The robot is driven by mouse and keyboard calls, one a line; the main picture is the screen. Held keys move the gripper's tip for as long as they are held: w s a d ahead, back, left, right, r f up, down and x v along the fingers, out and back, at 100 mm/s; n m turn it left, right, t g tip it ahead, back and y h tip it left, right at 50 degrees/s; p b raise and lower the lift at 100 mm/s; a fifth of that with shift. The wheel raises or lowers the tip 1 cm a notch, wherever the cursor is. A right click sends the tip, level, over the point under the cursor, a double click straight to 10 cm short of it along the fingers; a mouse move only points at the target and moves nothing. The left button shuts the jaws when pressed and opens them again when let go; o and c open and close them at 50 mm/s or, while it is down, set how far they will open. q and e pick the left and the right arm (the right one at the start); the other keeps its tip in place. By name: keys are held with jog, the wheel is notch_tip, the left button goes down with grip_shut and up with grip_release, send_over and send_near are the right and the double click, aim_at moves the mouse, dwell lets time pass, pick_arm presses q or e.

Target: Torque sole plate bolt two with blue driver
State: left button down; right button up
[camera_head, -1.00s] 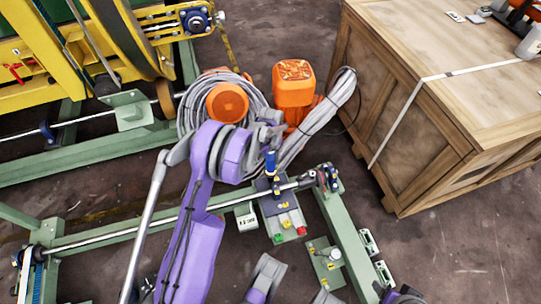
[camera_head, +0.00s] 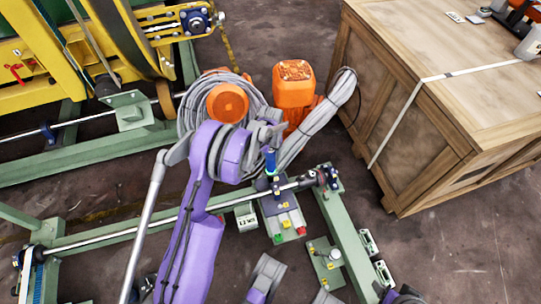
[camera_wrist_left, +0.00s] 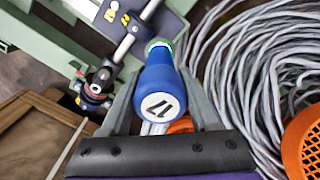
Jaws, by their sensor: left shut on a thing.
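My left gripper (camera_head: 269,142) is shut on the blue driver (camera_head: 270,160). The driver stands roughly upright, handle between the fingers, above the dark sole plate (camera_head: 269,206) on the green frame. In the left wrist view the gripper (camera_wrist_left: 161,85) has a finger on each side of the driver (camera_wrist_left: 160,90). The handle end is marked 17, and a green-lit ring shows at its far end. The plate (camera_wrist_left: 172,22) with yellow labels lies beyond. The driver's tip and any bolt under it are hidden.
A metal shaft (camera_head: 130,231) crosses the green frame (camera_head: 345,228) beside the plate. Orange motors (camera_head: 294,84) and grey cable coils (camera_head: 312,133) stand close behind. A large wooden crate (camera_head: 440,120) is at the right. Yellow machinery (camera_head: 45,65) fills the back left.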

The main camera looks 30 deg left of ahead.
pick_arm(q)
jog(key=shift+r+p, duration=0.95)
jog(key=shift+r, duration=1.05)
